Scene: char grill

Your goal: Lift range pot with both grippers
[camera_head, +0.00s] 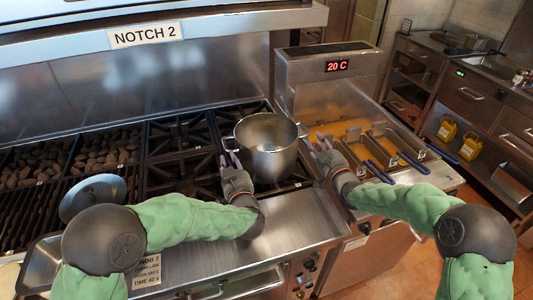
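The range pot (268,150) is a shiny steel pot standing upright on the black burner grate, with a handle on its left side and one on its right. My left gripper (231,160) is at the pot's left side by the left handle, its two fingers apart. My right gripper (318,143) is at the pot's right side near the right handle, its fingers also apart. I cannot tell whether either gripper touches a handle.
A charcoal grill bed (105,150) lies to the left. A round metal lid or pan (92,196) is near my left arm. A fryer with blue-handled baskets (380,150) stands to the right. The steel front ledge (290,220) has bare room.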

